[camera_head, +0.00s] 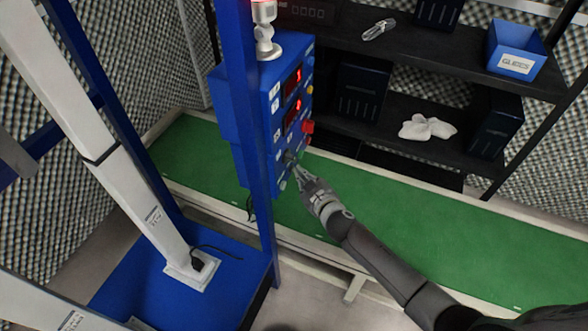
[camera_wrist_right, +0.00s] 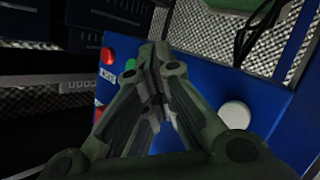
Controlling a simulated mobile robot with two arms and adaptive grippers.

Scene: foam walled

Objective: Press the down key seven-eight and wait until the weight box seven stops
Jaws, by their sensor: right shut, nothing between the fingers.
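A blue control box (camera_head: 264,118) is fixed to a blue upright. It has two displays with red digits, an upper one (camera_head: 292,83) and a lower one (camera_head: 292,112), and a red button (camera_head: 308,127). My right gripper (camera_head: 290,160) is shut and empty, its tips at the lower part of the box's front. In the right wrist view the shut fingers (camera_wrist_right: 155,52) point at the blue panel (camera_wrist_right: 262,88), between a green button (camera_wrist_right: 130,64) and a white round button (camera_wrist_right: 235,114). Contact and the key labels cannot be made out. No weight box is identifiable. My left gripper is out of view.
A green bench top (camera_head: 415,222) runs behind my right arm. Dark shelves (camera_head: 395,125) at the back hold a blue bin (camera_head: 515,48), a white crumpled item (camera_head: 427,127) and dark boxes. A white post (camera_head: 105,150) and blue base plate (camera_head: 190,290) stand at left.

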